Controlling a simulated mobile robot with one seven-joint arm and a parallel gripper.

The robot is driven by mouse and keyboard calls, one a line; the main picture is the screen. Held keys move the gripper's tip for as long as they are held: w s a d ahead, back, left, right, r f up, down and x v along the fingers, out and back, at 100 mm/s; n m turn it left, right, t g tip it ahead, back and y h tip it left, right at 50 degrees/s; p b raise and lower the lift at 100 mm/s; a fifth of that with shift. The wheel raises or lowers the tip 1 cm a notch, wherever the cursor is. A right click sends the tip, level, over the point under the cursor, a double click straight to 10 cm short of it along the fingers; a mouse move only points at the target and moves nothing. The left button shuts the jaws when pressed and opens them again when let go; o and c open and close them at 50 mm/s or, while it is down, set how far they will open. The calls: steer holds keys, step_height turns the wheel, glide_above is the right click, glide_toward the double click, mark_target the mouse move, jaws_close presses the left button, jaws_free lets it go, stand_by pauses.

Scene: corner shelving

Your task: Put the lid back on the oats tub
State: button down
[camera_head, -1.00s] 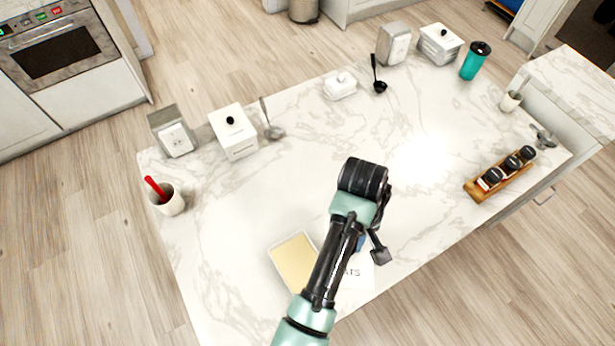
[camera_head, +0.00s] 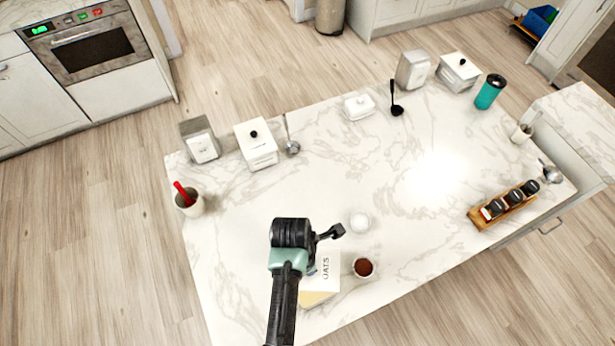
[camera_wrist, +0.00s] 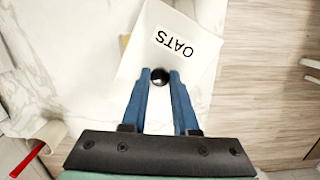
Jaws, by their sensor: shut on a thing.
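The oats tub (camera_head: 328,268) is white with an OATS label and stands near the front edge of the counter. In the wrist view the tub (camera_wrist: 198,28) fills the upper middle. My gripper (camera_wrist: 160,80) has its blue fingers on either side of a round black knob. The knob belongs to the white lid (camera_wrist: 160,103), which shows partly between the fingers. The gripper is shut on this lid. I cannot tell whether the lid touches the tub's rim or is above it. In the head view my wrist hides the fingers and lid.
A spice rack (camera_head: 503,206) is farther right. The counter's middle is clear.

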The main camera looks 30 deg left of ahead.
step_height(320, 180, down, 6)
steer(key=b, duration=0.4)
steer(key=shift+r+b, duration=0.15)
steer(key=shift+b, duration=0.2)
steer(key=shift+r+p, duration=0.1)
steer(key=shift+p, duration=0.45)
stand_by(0.8)
steer(key=shift+f, duration=0.25)
stand_by(1.5)
steer(key=shift+c, duration=0.6)
jaws_free()
steer(key=shift+p, duration=0.3)
